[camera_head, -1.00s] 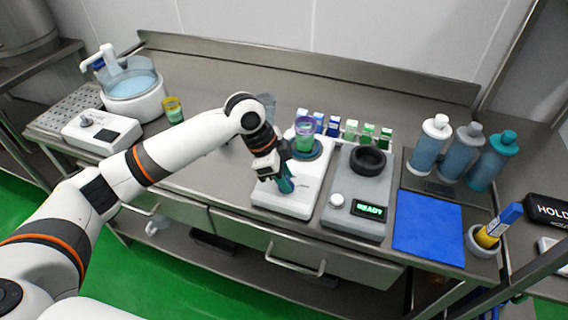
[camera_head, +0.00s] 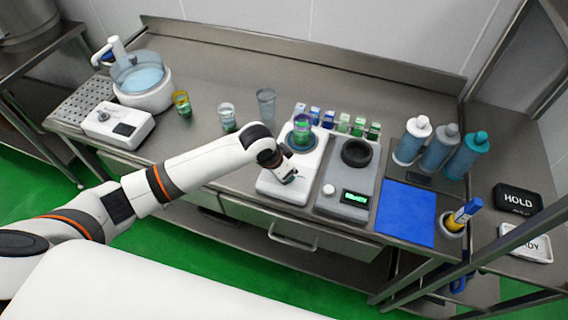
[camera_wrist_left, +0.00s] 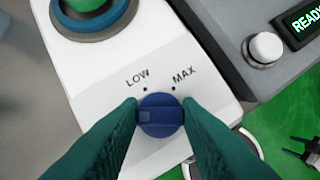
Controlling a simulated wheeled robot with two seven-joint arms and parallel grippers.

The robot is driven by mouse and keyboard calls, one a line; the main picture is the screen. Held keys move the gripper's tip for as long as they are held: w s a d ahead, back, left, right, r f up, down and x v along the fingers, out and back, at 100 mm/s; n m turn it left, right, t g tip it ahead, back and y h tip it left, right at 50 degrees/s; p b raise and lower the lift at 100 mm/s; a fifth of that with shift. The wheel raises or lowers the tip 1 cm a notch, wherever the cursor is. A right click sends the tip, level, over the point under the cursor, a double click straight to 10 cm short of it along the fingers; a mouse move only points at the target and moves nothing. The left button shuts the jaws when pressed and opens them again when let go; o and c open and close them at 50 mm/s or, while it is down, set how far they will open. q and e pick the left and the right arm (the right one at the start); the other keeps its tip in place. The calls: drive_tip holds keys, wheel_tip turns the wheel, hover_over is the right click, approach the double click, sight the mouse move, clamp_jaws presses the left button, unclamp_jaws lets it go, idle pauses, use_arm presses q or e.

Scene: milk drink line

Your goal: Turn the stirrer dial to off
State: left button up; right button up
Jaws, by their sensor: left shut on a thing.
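The stirrer is a white unit (camera_head: 283,187) with a cup of green drink (camera_head: 302,130) standing on its round blue-ringed plate. In the left wrist view, the blue stirrer dial (camera_wrist_left: 160,116) sits on the white front panel below the printed LOW and MAX labels and their dots. A lighter bar marks the dial's left part; no off label shows. My left gripper (camera_wrist_left: 160,118) has its teal fingers shut on the dial, one on each side. My right gripper is not recognisable in either view.
A grey unit (camera_head: 341,200) with a green lit display and white knob stands close right of the stirrer. Small colored vials line up behind. Bottles (camera_head: 410,142) and a blue mat (camera_head: 406,212) are at the right.

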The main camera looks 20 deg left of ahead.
idle(0.3)
use_arm(q)
drive_tip(key=o, duration=1)
drive_tip(key=b+v, duration=0.1)
drive_tip(key=v, duration=1.1)
drive_tip(key=shift+s, duration=0.1)
